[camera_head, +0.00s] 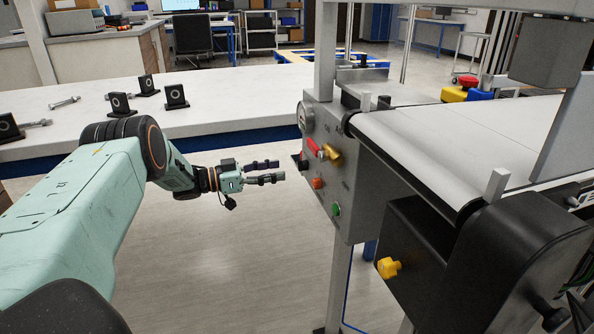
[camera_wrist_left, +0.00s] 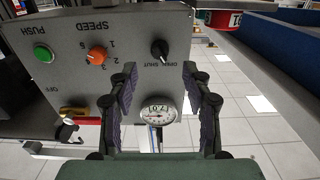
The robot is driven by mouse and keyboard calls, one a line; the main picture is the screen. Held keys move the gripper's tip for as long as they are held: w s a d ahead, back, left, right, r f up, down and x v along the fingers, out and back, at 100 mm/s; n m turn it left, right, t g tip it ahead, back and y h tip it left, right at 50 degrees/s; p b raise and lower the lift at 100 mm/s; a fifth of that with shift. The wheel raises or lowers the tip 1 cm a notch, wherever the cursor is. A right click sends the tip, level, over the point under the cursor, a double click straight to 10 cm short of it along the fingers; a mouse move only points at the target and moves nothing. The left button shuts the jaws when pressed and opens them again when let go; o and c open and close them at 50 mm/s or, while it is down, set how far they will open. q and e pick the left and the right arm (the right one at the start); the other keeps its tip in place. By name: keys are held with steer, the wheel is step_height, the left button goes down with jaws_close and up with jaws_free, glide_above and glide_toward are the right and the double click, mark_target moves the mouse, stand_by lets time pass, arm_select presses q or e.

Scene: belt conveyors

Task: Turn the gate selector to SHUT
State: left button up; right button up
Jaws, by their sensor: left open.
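The gate selector is a small black knob with OPEN and SHUT lettering on a grey control panel (camera_head: 345,190). In the left wrist view the panel appears upside down, and the knob (camera_wrist_left: 160,50) lies just beyond the fingertips, between their lines. Which word the knob points to is not clear. In the head view the knob (camera_head: 303,163) is on the panel's left part. My left gripper (camera_head: 280,171) is open and empty, its fingers pointing right at the panel with a gap left. Its two fingers (camera_wrist_left: 158,75) show on either side in the wrist view. My right gripper is not in view.
A belt conveyor (camera_head: 450,150) stands right of the panel. A white table (camera_head: 230,100) holds black blocks behind my arm.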

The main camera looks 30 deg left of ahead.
mark_target(302, 166)
arm_select(q)
steer(key=b+x, duration=0.2)
steer(key=x, duration=0.4)
steer(key=shift+w, duration=0.2)
steer(key=shift+d, duration=0.2)
steer(key=shift+a, duration=0.1)
steer(key=c, duration=0.4)
jaws_close()
